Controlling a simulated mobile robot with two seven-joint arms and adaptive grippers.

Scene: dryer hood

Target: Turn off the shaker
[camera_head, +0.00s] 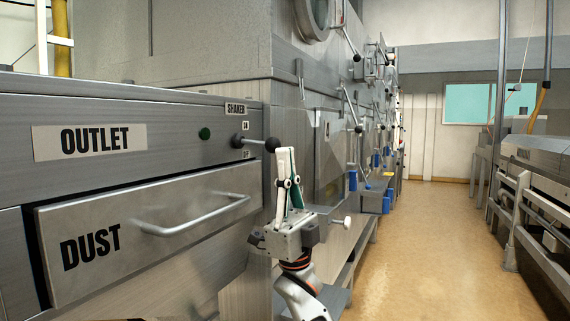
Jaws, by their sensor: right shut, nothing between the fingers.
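The shaker switch is a short lever (255,143) on the grey metal panel, below the SHAKER label (236,109). It runs from a dark hub at the panel to a black ball knob (272,144) and lies nearly level, pointing right. Small labels sit above and below it, too small to read surely. My right gripper (286,153) points upward with its fingers shut and empty. Its fingertips are just right of the ball knob in the picture; I cannot tell whether they touch it. My left gripper is not in view.
A green round button (204,133) is left of the lever. Below is the DUST drawer (150,235) with a protruding bar handle (195,215). Machines with levers line the aisle behind. The tan floor (430,250) is clear; metal equipment (540,200) stands right.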

